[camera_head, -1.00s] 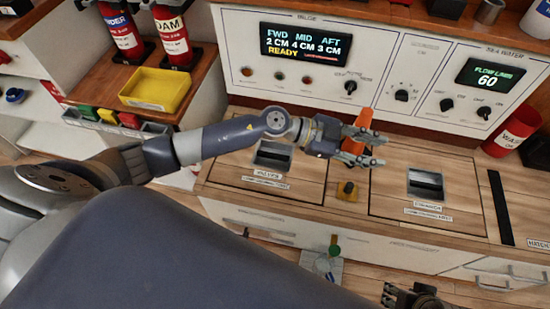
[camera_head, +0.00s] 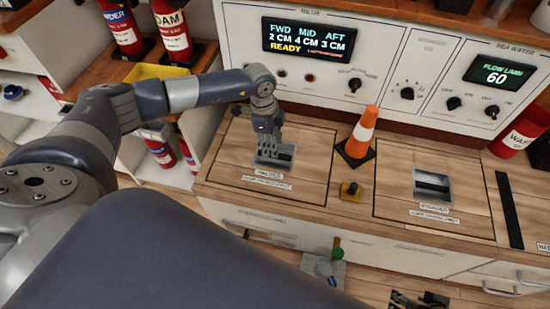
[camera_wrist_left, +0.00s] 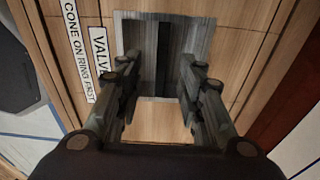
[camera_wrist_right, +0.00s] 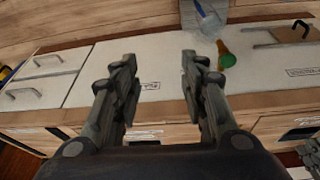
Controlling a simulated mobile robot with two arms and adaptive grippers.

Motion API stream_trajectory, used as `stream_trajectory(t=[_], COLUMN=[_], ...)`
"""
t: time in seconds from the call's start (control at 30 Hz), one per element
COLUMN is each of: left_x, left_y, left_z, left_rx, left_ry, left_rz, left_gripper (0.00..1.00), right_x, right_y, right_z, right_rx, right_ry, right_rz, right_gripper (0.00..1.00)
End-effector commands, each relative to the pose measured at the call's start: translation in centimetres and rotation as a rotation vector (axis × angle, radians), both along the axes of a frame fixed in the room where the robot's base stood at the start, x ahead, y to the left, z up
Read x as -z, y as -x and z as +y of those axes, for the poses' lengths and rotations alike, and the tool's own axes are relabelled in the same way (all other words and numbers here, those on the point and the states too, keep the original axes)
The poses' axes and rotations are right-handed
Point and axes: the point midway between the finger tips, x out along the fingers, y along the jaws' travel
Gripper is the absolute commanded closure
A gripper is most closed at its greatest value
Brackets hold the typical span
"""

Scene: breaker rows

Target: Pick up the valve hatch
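The valve hatch (camera_head: 310,145) is a wooden panel in the left half of the counter, lying flat and closed. Its label (camera_wrist_left: 101,62) partly reads "VALV". A grey recessed handle (camera_wrist_left: 164,30) with a dark bar is set in it. My left gripper (camera_head: 272,155) points down at this handle and partly hides it. In the left wrist view its fingers (camera_wrist_left: 160,75) are apart, one on each side of the bar; I cannot tell whether they touch it. My right gripper (camera_wrist_right: 158,68) is open and empty, low in front of the counter.
An orange cone (camera_head: 365,125) stands upright on a black base behind and right of the hatch. A second hatch (camera_head: 400,175) lies to the right. The control panel (camera_head: 425,55) rises behind.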

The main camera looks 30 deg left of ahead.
Motion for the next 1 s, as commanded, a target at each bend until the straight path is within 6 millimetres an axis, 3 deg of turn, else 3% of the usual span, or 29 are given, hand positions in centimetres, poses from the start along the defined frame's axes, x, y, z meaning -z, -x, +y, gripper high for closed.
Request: stream_trajectory(t=[0.23, 0.4, 0.6, 0.93, 0.97, 1.0], left_x=[2.7, 4.1, 5.5, 5.8, 5.8, 5.8], left_y=[-0.2, -0.4, -0.5, -0.5, -0.4, -0.4], left_z=[-0.4, -0.7, -0.9, -0.9, -0.9, -0.9], left_rx=[0.001, 0.001, 0.0, 0.001, 0.001, 0.001], left_ry=[0.001, 0.002, 0.002, 0.003, 0.003, 0.003], left_rz=[0.0, -0.001, -0.001, -0.002, -0.002, -0.002], left_gripper=[0.65, 0.65, 0.65, 0.65, 0.67, 0.76], right_x=[0.8, -0.2, -1.5, -1.9, -1.9, -1.9], right_y=[-0.9, -4.6, -7.3, -8.0, -8.0, -7.9], right_z=[0.3, 1.3, 2.2, 2.5, 2.5, 2.5], right_rx=[-0.003, -0.017, -0.027, -0.03, -0.03, -0.03], right_ry=[-0.008, -0.041, -0.068, -0.075, -0.075, -0.075], right_rz=[-0.038, -0.199, -0.327, -0.359, -0.359, -0.359], right_gripper=[0.6, 0.6, 0.6, 0.6, 0.6, 0.6])
